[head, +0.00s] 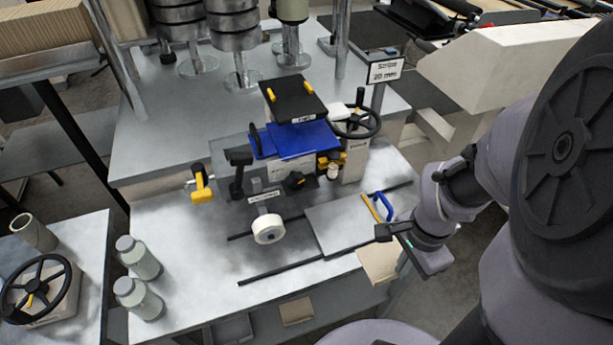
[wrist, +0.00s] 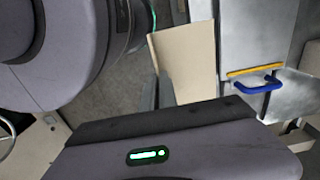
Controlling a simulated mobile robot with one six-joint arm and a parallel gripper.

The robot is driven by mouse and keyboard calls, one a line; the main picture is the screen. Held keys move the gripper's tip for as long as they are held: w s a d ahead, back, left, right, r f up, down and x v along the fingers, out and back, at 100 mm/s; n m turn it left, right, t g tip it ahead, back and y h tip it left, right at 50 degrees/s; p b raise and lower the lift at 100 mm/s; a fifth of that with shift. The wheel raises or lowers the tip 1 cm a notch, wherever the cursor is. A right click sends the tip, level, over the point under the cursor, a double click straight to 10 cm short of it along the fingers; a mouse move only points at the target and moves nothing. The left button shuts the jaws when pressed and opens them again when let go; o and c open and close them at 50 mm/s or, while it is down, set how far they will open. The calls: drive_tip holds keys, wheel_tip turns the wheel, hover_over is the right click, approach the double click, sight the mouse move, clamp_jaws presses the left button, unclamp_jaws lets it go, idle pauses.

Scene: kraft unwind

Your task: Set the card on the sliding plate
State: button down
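The sliding plate (head: 345,228) is a flat grey sheet between two dark rails on the machine bed. It has a yellow bar (head: 371,207) and a blue handle (head: 383,205); the plate (wrist: 246,35) also shows at the right of the wrist view. A plain tan sheet, probably the card (head: 379,264), shows just below my gripper (head: 397,236), by the plate's front right corner. In the wrist view the card (wrist: 187,55) lies left of the plate, its near end hidden by my gripper. Dark finger parts show beside it, but I cannot tell whether they hold it.
A white roll (head: 268,228) stands left of the plate. Behind are a blue block (head: 300,138), a black handwheel (head: 358,121) and a yellow lever (head: 202,187). Two jars (head: 138,257) stand at the left front. The plate's top is mostly bare.

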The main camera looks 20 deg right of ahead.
drive_tip(key=p, duration=0.1)
drive_tip(key=w+r+p, duration=0.1)
drive_tip(key=p, duration=0.1)
drive_tip(key=shift+w+a+r, duration=0.3)
drive_tip(key=w+f+b, duration=0.1)
drive_tip(key=w+f, duration=0.1)
drive_tip(key=w, duration=0.1)
drive_tip(key=shift+w+a+b, duration=0.1)
drive_tip(key=shift+w+b, duration=0.05)
drive_tip(key=shift+b, duration=0.25)
drive_tip(key=b, duration=0.2)
hover_over(352, 235)
drive_tip(key=shift+f, duration=0.5)
wheel_tip(352, 235, down, 4)
drive_tip(key=shift+r+b, duration=0.15)
drive_tip(key=shift+b, duration=0.8)
drive_tip(key=shift+r, duration=0.2)
drive_tip(key=c, duration=2)
unclamp_jaws()
drive_tip(key=shift+f, duration=0.25)
drive_tip(key=shift+c, duration=0.2)
drive_tip(key=o, duration=0.4)
drive_tip(key=shift+c, duration=0.2)
